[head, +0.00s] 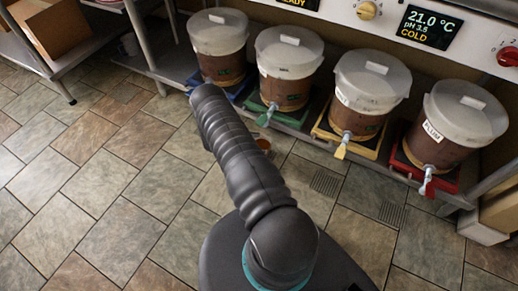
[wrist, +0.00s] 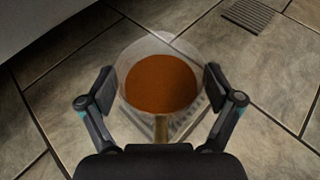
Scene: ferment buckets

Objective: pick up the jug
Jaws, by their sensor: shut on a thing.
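The jug (wrist: 160,84) is a clear, round vessel seen from above in the wrist view, with orange-brown liquid in it. My gripper (wrist: 161,88) is shut on it, with one finger pad against each side. A brownish handle or strip points from the jug toward my palm. In the head view only a small part of the jug (head: 263,143) shows beside my arm, and my gripper is hidden there. Tiles show around and through the jug; its height above the floor is hard to tell.
Several lidded buckets stand on a low shelf at the back, on blue, green (head: 271,116), yellow (head: 349,140) and red (head: 424,174) trays, with taps facing out. A control panel (head: 432,30) hangs above. A shelf with a cardboard box (head: 63,28) is at left. Tiled floor at left is clear.

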